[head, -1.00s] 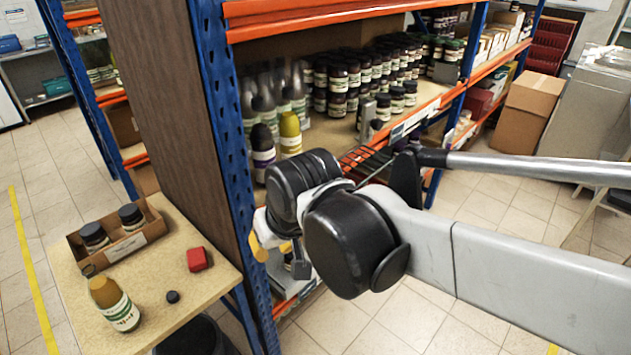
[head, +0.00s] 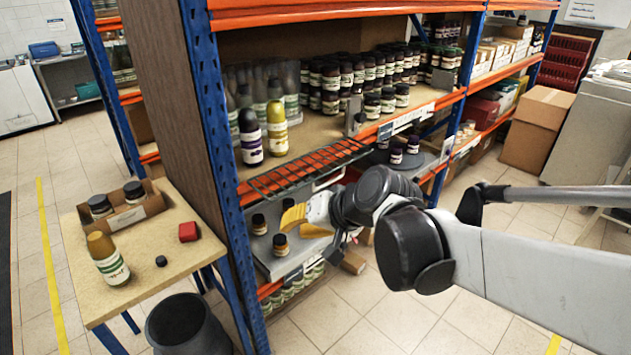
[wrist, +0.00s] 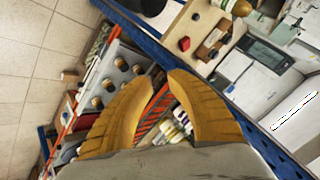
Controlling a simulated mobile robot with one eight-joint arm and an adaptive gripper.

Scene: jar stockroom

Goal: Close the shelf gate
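My gripper (head: 305,222) has two yellow fingers and is below the gate, in front of the lower shelf, with nothing held. In the wrist view my gripper (wrist: 167,80) is open, its fingertips apart. Part of the gate (wrist: 152,118) shows between the fingers there. I cannot tell any contact with the gate.
A yellow bottle (head: 277,128) and a dark purple bottle (head: 250,137) stand behind the gate. Small jars (head: 280,245) stand on the grey lower tray. A side table (head: 155,240) on the left holds a bottle, a box of jars and a red block. A dark bin (head: 187,325) stands on the floor.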

